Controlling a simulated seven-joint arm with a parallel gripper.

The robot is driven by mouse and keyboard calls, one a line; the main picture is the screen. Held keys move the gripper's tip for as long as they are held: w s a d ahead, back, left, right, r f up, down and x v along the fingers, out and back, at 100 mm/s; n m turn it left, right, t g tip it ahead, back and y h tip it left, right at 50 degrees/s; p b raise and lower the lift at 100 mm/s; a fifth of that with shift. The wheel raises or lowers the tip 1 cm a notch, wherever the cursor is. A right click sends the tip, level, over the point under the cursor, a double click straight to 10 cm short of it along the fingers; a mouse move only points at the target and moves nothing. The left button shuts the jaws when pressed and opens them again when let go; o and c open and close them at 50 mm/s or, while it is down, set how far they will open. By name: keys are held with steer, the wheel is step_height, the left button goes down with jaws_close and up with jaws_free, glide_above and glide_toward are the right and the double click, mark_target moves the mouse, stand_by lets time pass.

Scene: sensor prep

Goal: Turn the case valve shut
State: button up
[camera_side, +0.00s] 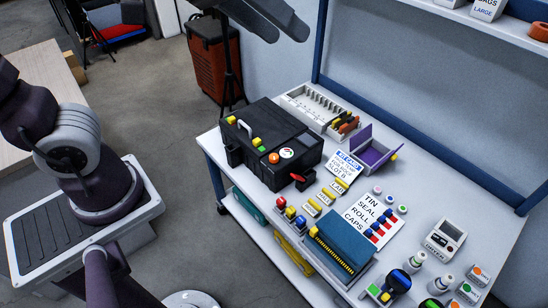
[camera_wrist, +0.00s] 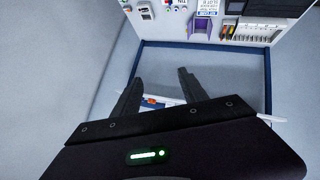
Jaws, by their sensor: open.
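The black case (camera_side: 270,143) stands on the left part of the white table in the side view. A red valve handle (camera_side: 298,178) sticks out low at its front right corner; its exact angle is too small to tell. A round gauge-like dial (camera_side: 286,153) is on the case top. My gripper (camera_wrist: 158,90) shows in the wrist view with two dark fingers spread apart and nothing between them. It faces the wall panel and shelf, away from the case.
Near the valve lie colored valve-like parts (camera_side: 290,213), a card (camera_side: 342,163) and an open purple box (camera_side: 373,150). A teal block (camera_side: 341,243) and a meter (camera_side: 445,239) stand further right. A black stand (camera_side: 228,75) rises behind the case. A wall shelf (camera_side: 490,25) overhangs the back.

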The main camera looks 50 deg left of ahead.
steer(key=w+f+n+t+y, duration=0.2)
steer(key=w+f+n, duration=0.1)
steer(key=w, duration=0.6)
steer(key=n+t+y, duration=0.2)
steer(key=n+y, duration=0.3)
steer(key=y, duration=1)
glide_above(274, 161)
steer(key=w+d+v, duration=0.1)
steer(key=v, duration=0.5)
step_height(274, 161, down, 48)
steer(key=a, duration=0.1)
steer(key=shift+g, duration=0.4)
steer(key=x, duration=0.6)
steer(key=shift+s+a+f, duration=0.15)
steer(key=shift+a+f, duration=0.1)
steer(key=shift+a, duration=0.1)
steer(key=shift+w+a, duration=0.15)
steer(key=shift+w, duration=0.05)
jaws_close()
